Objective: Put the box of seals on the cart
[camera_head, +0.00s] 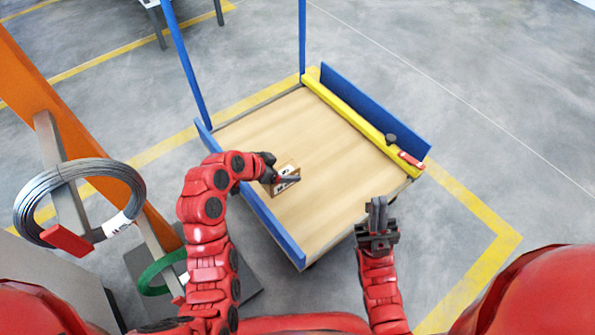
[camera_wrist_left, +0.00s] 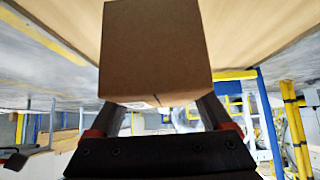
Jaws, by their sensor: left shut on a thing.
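The box of seals (camera_head: 287,171) is a small brown carton with a label, over the left part of the cart's wooden deck (camera_head: 330,140). My left gripper (camera_head: 281,178) is shut on the box. In the left wrist view the box (camera_wrist_left: 155,50) sits between the two fingers, with the deck behind it. I cannot tell whether the box touches the deck. My right gripper (camera_head: 378,212) is empty beside the cart's near right corner, its fingers close together.
The cart has low blue side panels (camera_head: 265,210), tall blue posts (camera_head: 186,60) and a yellow bar (camera_head: 350,115) along its far right side. A dark knob and a red item (camera_head: 411,160) are near that bar. A wire coil (camera_head: 40,205) hangs at left. Most of the deck is clear.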

